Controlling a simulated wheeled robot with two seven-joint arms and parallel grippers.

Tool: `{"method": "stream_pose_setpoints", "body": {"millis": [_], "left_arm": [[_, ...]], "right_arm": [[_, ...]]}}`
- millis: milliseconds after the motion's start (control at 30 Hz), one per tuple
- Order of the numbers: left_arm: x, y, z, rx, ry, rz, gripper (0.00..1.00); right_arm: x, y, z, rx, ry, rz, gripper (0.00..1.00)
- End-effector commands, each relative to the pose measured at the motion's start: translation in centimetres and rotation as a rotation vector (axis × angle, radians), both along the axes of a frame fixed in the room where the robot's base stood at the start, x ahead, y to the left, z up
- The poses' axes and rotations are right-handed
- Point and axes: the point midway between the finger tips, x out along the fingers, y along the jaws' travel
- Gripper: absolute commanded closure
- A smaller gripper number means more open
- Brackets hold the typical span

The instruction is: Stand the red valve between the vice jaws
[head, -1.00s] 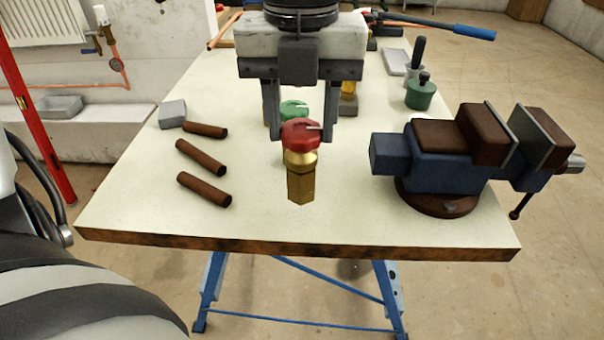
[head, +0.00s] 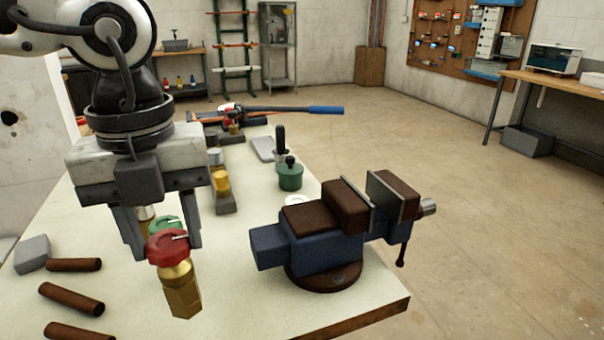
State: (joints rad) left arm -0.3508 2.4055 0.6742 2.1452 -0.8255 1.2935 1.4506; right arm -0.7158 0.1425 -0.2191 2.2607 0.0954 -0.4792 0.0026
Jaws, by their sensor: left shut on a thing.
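The red valve (head: 181,288) has a red knob on top of a brass hex body and hangs slightly tilted above the bench's left part. My left gripper (head: 165,246) is shut on it near the red knob, with the fingers pointing down. The blue vice (head: 306,249) stands to the right of the valve on a round brown base. Its two brown jaws with grey faces are apart, with an empty gap between them. My right gripper is not in view.
A green-knobbed valve (head: 168,224) stands just behind the held one, partly hidden. Rusty pipe pieces (head: 72,299) and a grey block (head: 32,254) lie at left. A green pot (head: 290,176) stands behind the vice. The bench top (head: 232,293) is clear between valve and vice.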

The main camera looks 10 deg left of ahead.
Motion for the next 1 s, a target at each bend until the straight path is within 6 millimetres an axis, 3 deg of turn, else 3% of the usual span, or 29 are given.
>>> {"method": "stream_pose_setpoints", "body": {"millis": [233, 600, 767, 1000], "left_arm": [[0.0, 0.0, -3.4, -0.001, -0.001, -0.002, 0.85], [0.0, 0.0, -4.0, 0.000, -0.002, -0.001, 0.85], [0.0, 0.0, -3.4, 0.000, -0.004, 0.000, 0.85], [0.1, 0.0, 0.5, 0.001, -0.007, 0.001, 0.85]], "right_arm": [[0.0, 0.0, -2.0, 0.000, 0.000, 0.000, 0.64], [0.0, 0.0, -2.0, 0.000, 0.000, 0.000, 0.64], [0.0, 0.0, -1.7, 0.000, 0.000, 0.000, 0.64], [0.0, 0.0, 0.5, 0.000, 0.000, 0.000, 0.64]]}}
